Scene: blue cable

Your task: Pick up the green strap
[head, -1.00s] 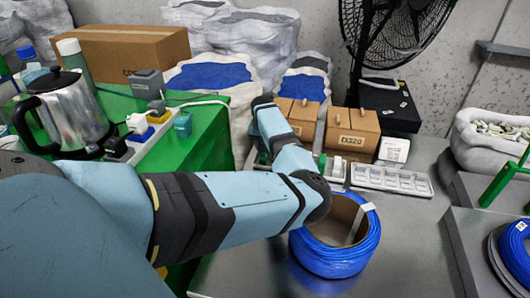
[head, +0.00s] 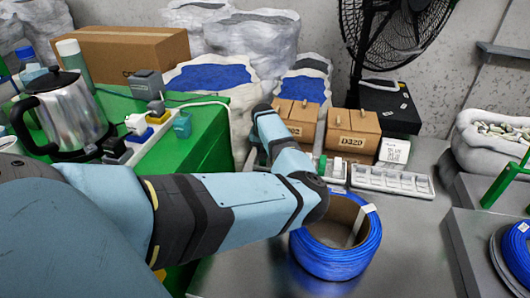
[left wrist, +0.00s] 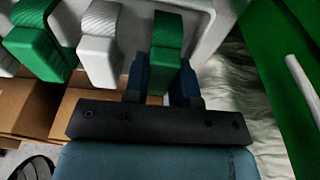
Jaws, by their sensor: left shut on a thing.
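In the left wrist view, a green strap (left wrist: 168,40) with a ribbed face stands between the two dark blue fingers of my left gripper (left wrist: 163,85). The gripper is shut on it, with one finger at each side. A white strap-like piece (left wrist: 99,40) and another green piece (left wrist: 36,42) stand to its left, apart from the fingers. In the head view my left arm reaches across to the back of the bench, and its forearm hides the gripper and the held strap. My right gripper is in neither view.
A blue cable coil (head: 335,250) stands on the metal bench close to my left elbow. A white tray (head: 392,182) and cardboard boxes (head: 352,133) lie behind it. A green table with a kettle (head: 62,115) is at the left.

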